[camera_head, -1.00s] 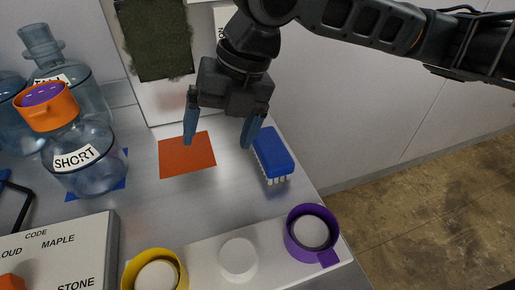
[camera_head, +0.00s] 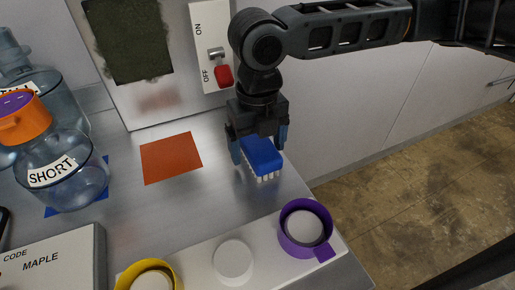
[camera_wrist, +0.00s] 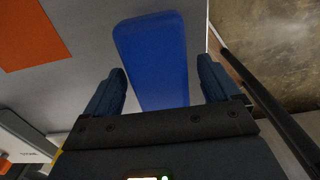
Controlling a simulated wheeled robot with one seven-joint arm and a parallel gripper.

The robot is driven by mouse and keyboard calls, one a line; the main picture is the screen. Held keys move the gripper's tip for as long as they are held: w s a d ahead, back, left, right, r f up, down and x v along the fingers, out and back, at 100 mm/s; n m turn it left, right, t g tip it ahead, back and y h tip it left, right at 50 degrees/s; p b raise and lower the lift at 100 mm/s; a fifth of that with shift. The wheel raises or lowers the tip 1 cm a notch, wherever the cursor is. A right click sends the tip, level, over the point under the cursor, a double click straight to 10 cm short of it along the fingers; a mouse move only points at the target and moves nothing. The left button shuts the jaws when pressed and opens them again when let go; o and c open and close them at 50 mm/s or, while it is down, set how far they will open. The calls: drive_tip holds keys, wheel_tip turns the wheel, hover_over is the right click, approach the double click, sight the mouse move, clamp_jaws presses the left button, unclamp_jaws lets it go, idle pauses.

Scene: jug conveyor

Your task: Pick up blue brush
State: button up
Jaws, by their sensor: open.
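The blue brush (camera_head: 262,157) lies on the metal counter near its right edge, with its white bristles facing down. In the wrist view the blue back of the brush (camera_wrist: 155,55) runs lengthwise between the fingers and extends beyond them. My gripper (camera_head: 258,148) is above the brush, its fingers pointing down on either side of it. In the wrist view my gripper (camera_wrist: 163,88) is open, with a gap showing between the brush and each finger, wider on the right. The near end of the brush is hidden behind the gripper body.
An orange square (camera_head: 171,158) lies left of the brush. A SHORT-labelled jug (camera_head: 58,175) stands farther left. A purple ring (camera_head: 304,229), white disc (camera_head: 233,261) and yellow ring (camera_head: 149,275) sit in front. An ON/OFF switch panel (camera_head: 212,48) is behind. The counter's right edge is close.

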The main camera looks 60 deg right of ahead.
drive_tip(key=shift+f, duration=0.3)
drive_tip(key=shift+c, duration=0.3)
drive_tip(key=c, duration=1.1)
